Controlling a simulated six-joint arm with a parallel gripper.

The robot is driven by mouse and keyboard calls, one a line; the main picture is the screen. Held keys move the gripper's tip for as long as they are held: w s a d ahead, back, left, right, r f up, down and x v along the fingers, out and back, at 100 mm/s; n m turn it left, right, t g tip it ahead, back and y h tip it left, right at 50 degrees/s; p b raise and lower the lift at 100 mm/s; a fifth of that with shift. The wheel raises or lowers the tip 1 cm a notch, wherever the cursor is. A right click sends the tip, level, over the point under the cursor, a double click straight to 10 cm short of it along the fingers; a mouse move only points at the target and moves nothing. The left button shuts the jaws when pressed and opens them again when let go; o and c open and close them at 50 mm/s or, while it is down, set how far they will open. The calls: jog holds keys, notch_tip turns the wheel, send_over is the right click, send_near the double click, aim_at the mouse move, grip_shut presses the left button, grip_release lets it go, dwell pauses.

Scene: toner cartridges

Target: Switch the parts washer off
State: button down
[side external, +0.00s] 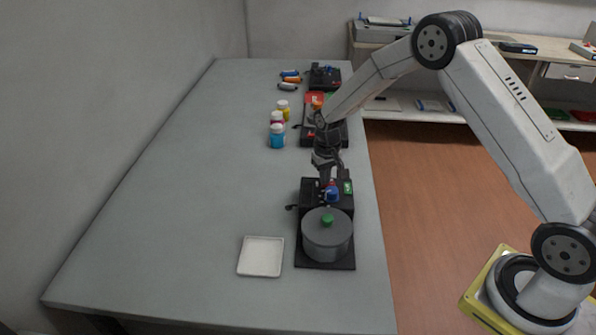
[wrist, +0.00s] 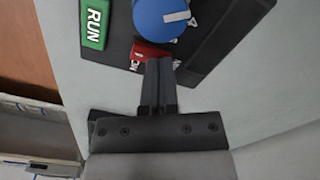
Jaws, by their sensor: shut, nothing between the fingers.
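The likely parts washer, a black machine (side external: 310,262) with a grey lidded pot (side external: 327,242), stands near the front right of the bench. Its rear panel has a blue knob (side external: 332,195) with a pale pointer mark, which also shows in the wrist view (wrist: 155,22). A green RUN plate (wrist: 95,22) sits left of the knob in the wrist view and shows on the panel (side external: 348,188). A red piece (wrist: 146,54) lies just below the knob there. My gripper (wrist: 159,62) is shut and empty, its fingertips by the red piece; contact is unclear. Some panel lettering is hidden.
A white tray (side external: 261,257) lies left of the pot. Small bottles (side external: 277,136) and another black machine (side external: 324,136) stand farther back, with batteries or cylinders (side external: 290,79) beyond. The bench's left side (side external: 180,180) is clear.

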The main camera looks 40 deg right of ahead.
jog(key=shift+r, duration=3.4)
jog(key=shift+s+a+r, duration=0.2)
jog(key=shift+s+r, duration=0.05)
jog(key=shift+s, duration=0.15)
jog(key=s+a+r+n+t, duration=0.1)
jog(key=s+a+r, duration=0.1)
jog(key=s, duration=0.9)
jog(key=s+a+r+n+t, duration=0.1)
jog(key=s+a+r+n, duration=0.1)
jog(key=s, duration=0.8)
jog(key=shift+s+a+r+t, duration=0.15)
jog(key=shift+s+a+t, duration=0.2)
jog(key=shift+a, duration=0.25)
